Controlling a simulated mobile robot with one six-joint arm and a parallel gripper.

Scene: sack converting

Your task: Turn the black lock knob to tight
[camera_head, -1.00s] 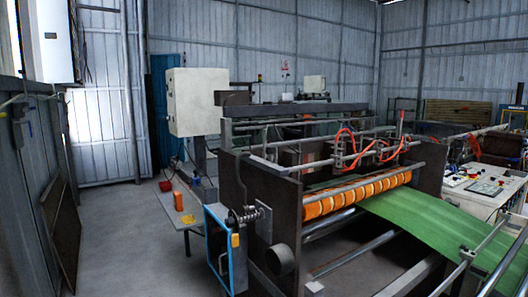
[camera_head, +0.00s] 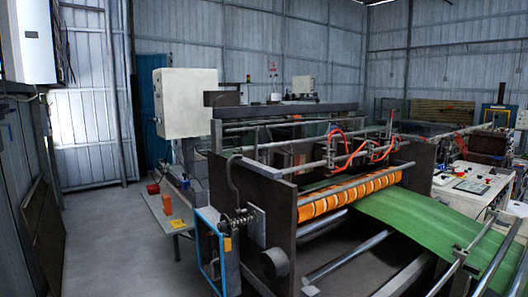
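I cannot pick out the black lock knob for certain. A dark round cylinder end (camera_head: 274,263) sticks out low on the near side plate (camera_head: 262,200) of the converting machine; I cannot tell whether it is the knob. Above it, a shaft with a coil spring (camera_head: 238,222) runs from the plate to a blue-framed bracket (camera_head: 210,250) with a small yellow part (camera_head: 228,244). My gripper is not in view.
A low side table (camera_head: 160,212) holds an orange block (camera_head: 177,223) and a red item (camera_head: 153,188). Green sack web (camera_head: 425,222) runs off the orange-banded roller (camera_head: 350,195) to the right. A control panel (camera_head: 472,187) stands at right. The floor at left (camera_head: 110,245) is clear.

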